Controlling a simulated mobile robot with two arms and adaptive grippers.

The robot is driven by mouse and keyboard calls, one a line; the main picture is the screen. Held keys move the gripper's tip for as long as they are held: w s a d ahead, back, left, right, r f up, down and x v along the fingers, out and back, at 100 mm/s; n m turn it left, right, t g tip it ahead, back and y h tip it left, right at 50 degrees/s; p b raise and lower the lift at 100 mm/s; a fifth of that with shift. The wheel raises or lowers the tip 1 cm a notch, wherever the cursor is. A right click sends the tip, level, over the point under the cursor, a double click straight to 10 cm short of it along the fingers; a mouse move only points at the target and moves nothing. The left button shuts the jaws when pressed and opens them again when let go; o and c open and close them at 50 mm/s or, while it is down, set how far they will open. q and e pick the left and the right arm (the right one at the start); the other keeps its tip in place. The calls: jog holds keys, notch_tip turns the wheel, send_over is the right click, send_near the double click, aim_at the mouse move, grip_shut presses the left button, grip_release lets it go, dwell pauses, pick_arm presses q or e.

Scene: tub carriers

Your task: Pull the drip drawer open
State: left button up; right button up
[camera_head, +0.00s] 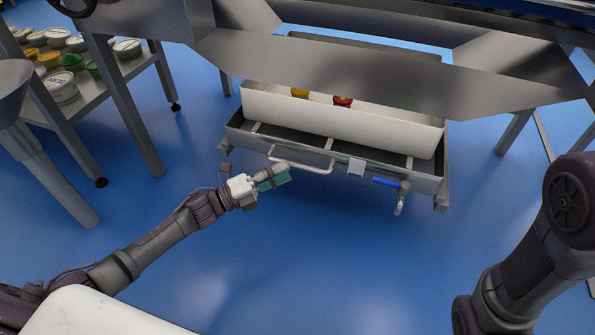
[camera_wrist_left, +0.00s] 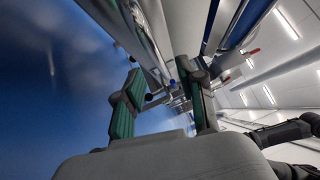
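The drip drawer (camera_head: 262,139) is a shallow steel tray low under the steel machine frame. A bent bar handle (camera_head: 318,170) is on its front, left of centre. A white trough (camera_head: 340,123) stands in or over the drawer; I cannot tell which. My left gripper (camera_head: 277,178) is just in front of the handle's left end. Its green-padded fingers are apart in the left wrist view (camera_wrist_left: 162,88), with the drawer front beyond them. I cannot tell whether they touch the handle. My right arm is at the right edge; its gripper is out of view.
A blue-gripped tap (camera_head: 385,182) sticks out from the drawer front at the right. Steel legs (camera_head: 135,115) and a rack with several tubs (camera_head: 62,87) stand at the left. The blue floor (camera_head: 310,235) before the drawer is clear.

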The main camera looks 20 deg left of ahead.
aim_at(297, 164)
pick_arm(q)
jog(key=b+x, duration=0.1)
jog(key=x, duration=0.4)
jog(key=shift+a, duration=0.1)
grip_shut()
